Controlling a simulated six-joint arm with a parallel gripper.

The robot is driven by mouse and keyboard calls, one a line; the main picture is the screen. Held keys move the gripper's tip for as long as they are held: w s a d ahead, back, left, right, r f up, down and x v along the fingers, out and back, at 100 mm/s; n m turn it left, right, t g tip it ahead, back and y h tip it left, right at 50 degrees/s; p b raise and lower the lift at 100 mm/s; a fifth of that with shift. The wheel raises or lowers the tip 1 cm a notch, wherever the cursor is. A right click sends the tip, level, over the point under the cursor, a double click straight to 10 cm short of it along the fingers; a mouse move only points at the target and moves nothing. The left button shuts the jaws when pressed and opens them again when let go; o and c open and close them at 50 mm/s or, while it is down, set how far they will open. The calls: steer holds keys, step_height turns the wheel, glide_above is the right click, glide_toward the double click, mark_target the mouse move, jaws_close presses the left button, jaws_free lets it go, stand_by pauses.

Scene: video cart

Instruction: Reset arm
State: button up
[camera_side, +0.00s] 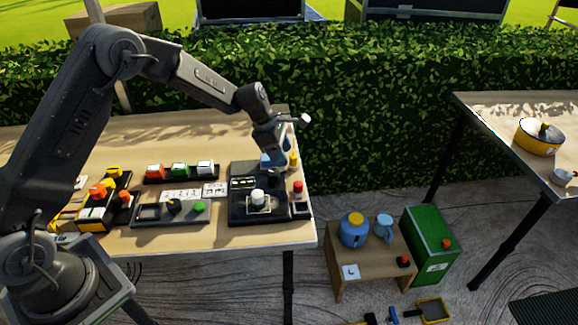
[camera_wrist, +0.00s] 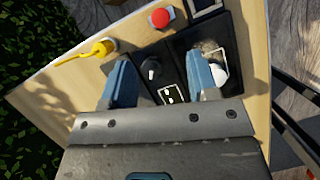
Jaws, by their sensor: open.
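My gripper (camera_side: 274,158) is above the back right part of the wooden table (camera_side: 222,132), over the rear of a black control panel (camera_side: 242,212). In the wrist view its two blue fingers (camera_wrist: 162,86) stand well apart with nothing held between them. The panel carries a white knob (camera_side: 258,197), which also shows in the wrist view (camera_wrist: 219,74) beside the right finger. A black knob (camera_wrist: 151,68) shows between the fingers. My arm is extended and bent downward at the wrist.
A yellow key-like piece (camera_wrist: 98,49) and a red button (camera_wrist: 161,17) are near the gripper. Switch boxes (camera_side: 180,170) and a slider panel (camera_side: 170,213) fill the table's left. A low stand (camera_side: 345,268) and green box (camera_side: 430,245) are on the floor. A hedge (camera_side: 370,130) stands behind.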

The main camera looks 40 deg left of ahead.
steer(key=shift+v, duration=0.85)
steer(key=s+d+r+m+t+y, duration=0.1)
steer(key=s+d+r+m+y, duration=0.1)
steer(key=s+r+m, duration=1.25)
steer(key=s+a+r+m+t+y, duration=0.1)
steer(key=s+r+m, duration=0.2)
steer(key=s, duration=0.7)
steer(key=s+r+m+t+y, duration=0.1)
steer(key=s+r+m, duration=0.2)
steer(key=s+m, duration=0.3)
steer(key=s, duration=0.4)
steer(key=shift+a, duration=0.35)
